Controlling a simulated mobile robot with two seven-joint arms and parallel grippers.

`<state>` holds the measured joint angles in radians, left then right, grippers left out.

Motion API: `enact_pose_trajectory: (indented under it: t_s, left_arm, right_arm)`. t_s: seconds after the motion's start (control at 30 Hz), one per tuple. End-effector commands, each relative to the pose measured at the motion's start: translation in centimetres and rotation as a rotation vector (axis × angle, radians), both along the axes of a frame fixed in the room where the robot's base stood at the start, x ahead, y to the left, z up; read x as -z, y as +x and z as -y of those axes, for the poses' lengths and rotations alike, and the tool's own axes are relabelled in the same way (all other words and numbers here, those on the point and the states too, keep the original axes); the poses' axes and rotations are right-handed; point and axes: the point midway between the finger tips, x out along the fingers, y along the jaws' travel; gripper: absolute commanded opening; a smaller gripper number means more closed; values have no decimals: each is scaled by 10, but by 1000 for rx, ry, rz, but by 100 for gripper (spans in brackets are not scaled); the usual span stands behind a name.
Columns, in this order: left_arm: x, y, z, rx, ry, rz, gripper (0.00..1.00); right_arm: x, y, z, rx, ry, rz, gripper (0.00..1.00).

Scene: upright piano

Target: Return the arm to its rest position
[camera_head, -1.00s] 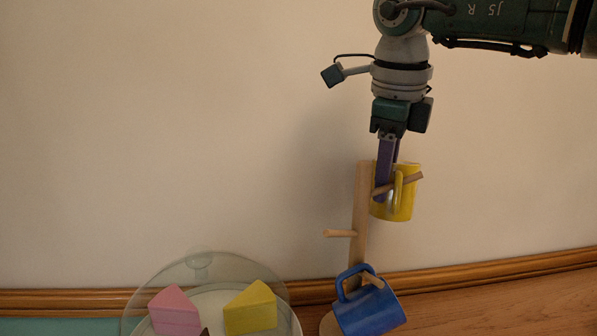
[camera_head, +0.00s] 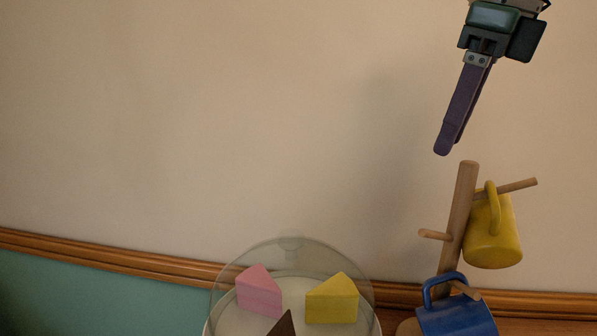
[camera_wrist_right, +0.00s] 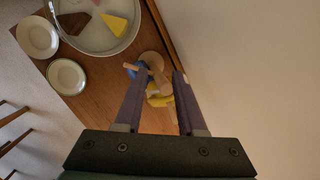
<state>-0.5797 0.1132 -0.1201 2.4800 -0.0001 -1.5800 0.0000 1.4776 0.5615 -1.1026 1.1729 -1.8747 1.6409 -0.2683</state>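My right gripper (camera_head: 462,110) is above the wooden mug tree, apart from it, with its fingers pointing down. In the right wrist view its two fingers (camera_wrist_right: 155,85) are spread apart with nothing held between them. The yellow mug (camera_head: 492,232) hangs by its handle on an upper right peg of the mug tree (camera_head: 458,215). The blue mug (camera_head: 455,318) is low on the tree, cut off by the bottom edge. My left gripper is not in view.
A glass-domed cake stand (camera_head: 290,250) holds a pink wedge (camera_head: 259,292), a yellow wedge (camera_head: 332,300) and a brown wedge (camera_head: 283,325). In the right wrist view, two pale plates (camera_wrist_right: 37,37) (camera_wrist_right: 67,77) lie on the wooden top (camera_wrist_right: 90,100). The wall area left of the gripper is clear.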

Motion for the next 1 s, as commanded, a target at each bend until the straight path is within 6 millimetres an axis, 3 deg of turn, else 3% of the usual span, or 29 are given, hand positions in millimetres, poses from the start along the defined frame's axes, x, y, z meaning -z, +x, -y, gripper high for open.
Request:
enact_pose_trajectory:
  t_s: [0.1, 0.17, 0.23, 0.3, 0.37, 0.47, 0.57, 0.67, 0.77, 0.83, 0.87, 1.0]
  left_arm:
    - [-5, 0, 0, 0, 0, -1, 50]
    - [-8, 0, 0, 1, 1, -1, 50]
    - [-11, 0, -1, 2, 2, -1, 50]
    - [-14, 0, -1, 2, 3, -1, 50]
    - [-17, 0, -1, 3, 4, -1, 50]
    - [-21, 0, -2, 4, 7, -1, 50]
    - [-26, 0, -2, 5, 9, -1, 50]
    - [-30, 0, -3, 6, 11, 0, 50]
    - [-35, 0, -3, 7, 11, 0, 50]
    - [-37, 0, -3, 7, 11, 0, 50]
    - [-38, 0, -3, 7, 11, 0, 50]
    - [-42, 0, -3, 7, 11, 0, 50]
  right_arm:
    - [21, -7, -91, -128, 304, 32, 39]
    - [20, -18, -142, -168, 510, 43, 39]
    - [5, -35, -197, -175, 789, 47, 39]
    - [-26, -52, -239, -122, 1109, 36, 39]
    - [-57, -60, -255, -22, 1376, 15, 39]
    - [-101, -57, -246, 245, 1783, -31, 39]
    - [-115, -39, -201, 637, 2115, -89, 39]
    - [-87, -25, -140, 1137, 2331, -149, 39]
    - [-26, -33, -83, 1698, 2394, -202, 39]
    - [22, -54, -54, 2070, 2344, -228, 39]
    - [41, -66, -44, -2129, -2205, 226, 39]
    - [118, -139, -18, -2289, -1599, 208, 39]
